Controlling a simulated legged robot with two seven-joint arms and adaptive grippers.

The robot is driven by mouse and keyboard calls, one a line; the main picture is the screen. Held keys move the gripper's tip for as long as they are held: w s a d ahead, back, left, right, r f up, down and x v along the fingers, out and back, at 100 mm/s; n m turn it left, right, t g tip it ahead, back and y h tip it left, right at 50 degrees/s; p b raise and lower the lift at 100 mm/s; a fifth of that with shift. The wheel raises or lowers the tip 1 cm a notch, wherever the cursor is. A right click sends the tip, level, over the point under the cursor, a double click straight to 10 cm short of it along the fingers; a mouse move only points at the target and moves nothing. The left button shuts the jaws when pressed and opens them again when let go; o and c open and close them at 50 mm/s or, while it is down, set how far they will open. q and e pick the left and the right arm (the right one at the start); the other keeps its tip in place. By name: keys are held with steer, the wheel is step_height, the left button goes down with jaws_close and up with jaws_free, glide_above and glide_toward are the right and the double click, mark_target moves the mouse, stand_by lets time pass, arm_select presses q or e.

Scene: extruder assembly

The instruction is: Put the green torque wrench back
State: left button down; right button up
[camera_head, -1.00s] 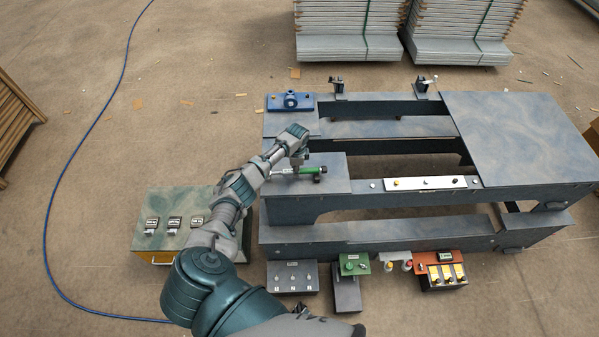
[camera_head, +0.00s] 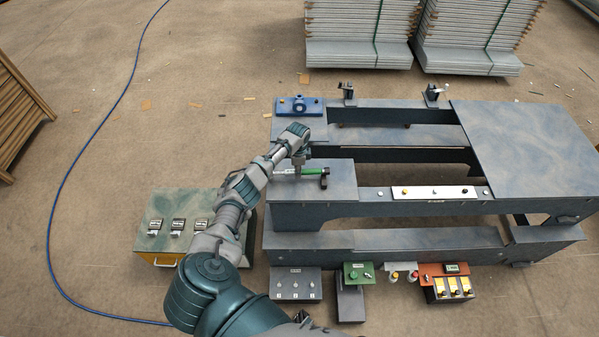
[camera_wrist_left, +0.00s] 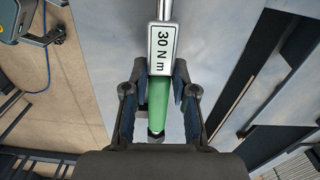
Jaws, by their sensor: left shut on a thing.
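The green torque wrench (camera_head: 313,171) is at the left plate of the bench, its silver shaft pointing left and its dark end to the right. In the wrist view, its green handle (camera_wrist_left: 158,98) runs between the fingers, below a white "30 N m" label (camera_wrist_left: 163,48). My left gripper (camera_head: 299,168) is shut on the handle from above; its two fingers (camera_wrist_left: 158,90) flank the handle in the wrist view. I cannot tell whether the wrench touches the plate. My right gripper is not in view.
The dark bench (camera_head: 300,208) has open gaps between its beams. A blue fixture (camera_head: 299,105) is at its back left. A green-topped box (camera_head: 160,210) with three labelled pieces stands left. A grey panel (camera_head: 296,284), green holder (camera_head: 357,273) and orange holder (camera_head: 432,271) line the front.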

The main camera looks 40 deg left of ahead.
arm_select(q)
steer(key=shift+d+r, duration=0.2)
steer(key=shift+d, duration=0.25)
steer(key=shift+d+r, duration=0.1)
steer(key=shift+d, duration=0.35)
steer(key=shift+f, duration=0.2)
steer(key=shift+a+f+b, duration=0.35)
steer(key=shift+a, duration=0.2)
steer(key=c, duration=0.9)
jaws_free()
steer(key=shift+s+a, duration=0.1)
steer(key=shift+c, duration=0.2)
steer(key=shift+o, duration=0.5)
steer(key=shift+d, duration=0.3)
step_height(320, 180, up, 12)
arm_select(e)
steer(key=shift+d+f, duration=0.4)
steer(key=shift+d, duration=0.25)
